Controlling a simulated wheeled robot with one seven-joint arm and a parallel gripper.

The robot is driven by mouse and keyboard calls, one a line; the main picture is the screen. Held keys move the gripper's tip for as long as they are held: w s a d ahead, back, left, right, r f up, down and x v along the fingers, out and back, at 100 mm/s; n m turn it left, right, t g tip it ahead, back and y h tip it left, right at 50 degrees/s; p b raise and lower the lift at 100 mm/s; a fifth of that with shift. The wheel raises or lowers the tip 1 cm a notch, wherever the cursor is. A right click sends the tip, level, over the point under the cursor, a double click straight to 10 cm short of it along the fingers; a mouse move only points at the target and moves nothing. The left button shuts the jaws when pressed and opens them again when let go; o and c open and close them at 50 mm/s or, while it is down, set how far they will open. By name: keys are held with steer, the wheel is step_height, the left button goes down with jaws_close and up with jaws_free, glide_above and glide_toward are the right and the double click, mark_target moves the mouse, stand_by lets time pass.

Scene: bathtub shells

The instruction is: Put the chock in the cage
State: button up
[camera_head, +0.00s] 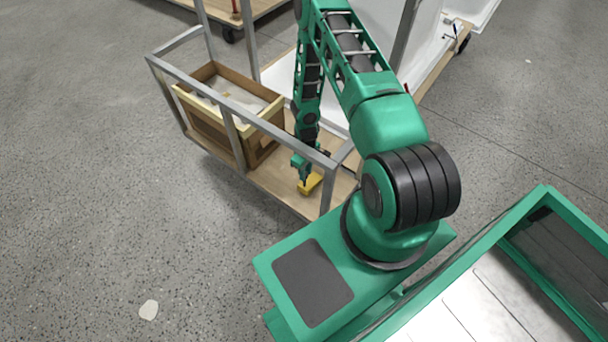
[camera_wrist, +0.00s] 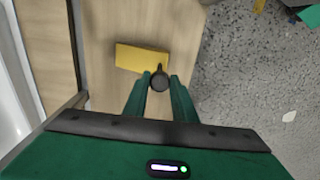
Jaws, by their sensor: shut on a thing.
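The yellow chock (camera_head: 311,184) is at my gripper (camera_head: 304,177), at the near right end of the cage (camera_head: 183,77). The cage is a grey metal frame on a wooden deck. In the wrist view the chock (camera_wrist: 142,57) has a dark round knob (camera_wrist: 160,81), and my gripper (camera_wrist: 160,79) is shut on that knob. Pale wood shows below the chock in the wrist view. I cannot tell whether the chock touches the deck or hangs just above it. In the head view my gripper hides part of it.
A wooden crate (camera_head: 184,104) with pale contents fills the far left of the deck. White panels (camera_head: 372,25) stand behind the cage. A pale patch (camera_head: 148,310) marks the open speckled floor (camera_head: 80,200).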

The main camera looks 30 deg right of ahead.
steer(key=shift+f, duration=0.6)
steer(key=o, duration=1)
steer(key=shift+o, duration=0.2)
